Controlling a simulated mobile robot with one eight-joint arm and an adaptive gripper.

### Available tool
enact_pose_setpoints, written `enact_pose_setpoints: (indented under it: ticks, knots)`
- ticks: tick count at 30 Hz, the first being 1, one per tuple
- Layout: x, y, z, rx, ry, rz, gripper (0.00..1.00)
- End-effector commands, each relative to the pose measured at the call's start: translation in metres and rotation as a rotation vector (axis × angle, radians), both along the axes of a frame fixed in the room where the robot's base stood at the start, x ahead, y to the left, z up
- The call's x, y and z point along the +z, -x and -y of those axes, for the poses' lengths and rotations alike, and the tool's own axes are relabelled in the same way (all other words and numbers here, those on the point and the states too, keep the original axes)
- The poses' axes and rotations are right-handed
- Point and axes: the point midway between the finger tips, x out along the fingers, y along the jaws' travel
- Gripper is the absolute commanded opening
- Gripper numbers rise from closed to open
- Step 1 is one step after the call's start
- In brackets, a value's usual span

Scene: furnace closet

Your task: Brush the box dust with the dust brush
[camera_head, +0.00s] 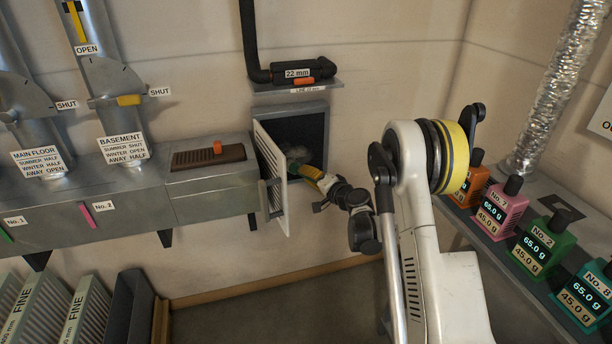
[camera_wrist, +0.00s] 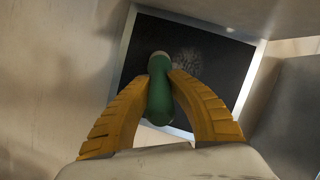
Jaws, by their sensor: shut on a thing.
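My gripper (camera_head: 316,178) is shut on the green handle of the dust brush (camera_wrist: 159,92). In the wrist view the yellow fingers close on the handle from both sides, and the brush points into the dark opening of the wall box (camera_head: 315,131). In the head view only a little of the brush shows at the mouth of the box. A grey fuzzy patch of dust (camera_wrist: 187,66) lies inside the box beside the brush head; it also shows in the head view (camera_head: 299,155). I cannot tell whether the bristles touch it. The slatted box door (camera_head: 271,165) stands open.
A grey duct (camera_head: 205,195) with labels runs left of the box. A black pipe and a small shelf (camera_head: 297,88) are above it. Several coloured weighted bottles (camera_head: 541,243) stand on a bench at right. Filters marked FINE (camera_head: 85,315) stand at lower left.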

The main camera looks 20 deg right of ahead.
Motion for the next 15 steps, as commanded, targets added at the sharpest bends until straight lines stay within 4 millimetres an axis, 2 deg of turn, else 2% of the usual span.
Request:
enact_pose_setpoints:
  ticks: [15]
  knots:
    - [-0.001, 0.0, -0.032, 0.002, 0.0, 0.0, 0.0]
